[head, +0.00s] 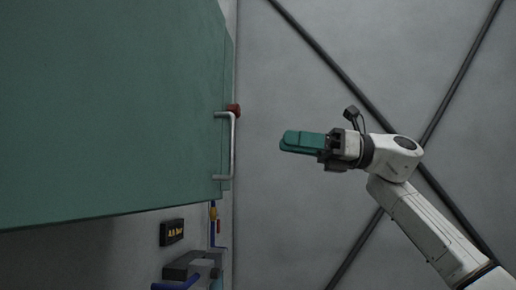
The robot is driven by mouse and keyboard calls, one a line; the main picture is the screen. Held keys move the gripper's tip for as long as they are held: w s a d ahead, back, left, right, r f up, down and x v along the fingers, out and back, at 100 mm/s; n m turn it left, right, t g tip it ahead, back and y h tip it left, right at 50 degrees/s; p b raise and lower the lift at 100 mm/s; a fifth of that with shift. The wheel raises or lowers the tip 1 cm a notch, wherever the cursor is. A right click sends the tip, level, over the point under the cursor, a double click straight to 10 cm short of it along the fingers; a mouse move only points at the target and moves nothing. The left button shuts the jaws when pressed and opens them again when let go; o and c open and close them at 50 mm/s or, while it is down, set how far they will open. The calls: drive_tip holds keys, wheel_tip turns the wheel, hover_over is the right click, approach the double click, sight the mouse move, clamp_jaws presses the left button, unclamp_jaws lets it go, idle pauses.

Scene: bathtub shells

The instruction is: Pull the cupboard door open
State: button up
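The green cupboard (110,110) fills the upper left of the head view. A thin line runs down near its right edge; I see no clear gap there, and the inside is hidden. A pale metal bar handle (233,146) stands upright at the right edge, with a red knob (233,110) by its top. My gripper (285,142) has teal fingers pointing left toward the handle. It appears to the right of the handle, clear of it in the picture, with nothing visible in it. The fingers overlap side-on, so their opening is unclear.
Below the cupboard are a small black box with yellow marks (172,232), grey fittings (192,266), and a blue pipe (176,285). A grey wall (300,60) with dark diagonal bars stands behind my arm. The space between gripper and handle looks clear.

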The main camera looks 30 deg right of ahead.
drive_tip(key=w+a+h+p, duration=0.1)
drive_tip(key=w+a+p, duration=0.1)
drive_tip(key=a, duration=0.7)
drive_tip(key=shift+w+n+g, duration=0.3)
drive_tip(key=shift+w+n, duration=0.1)
drive_tip(key=shift+w, duration=0.45)
drive_tip(key=shift+c, duration=0.2)
clamp_jaws()
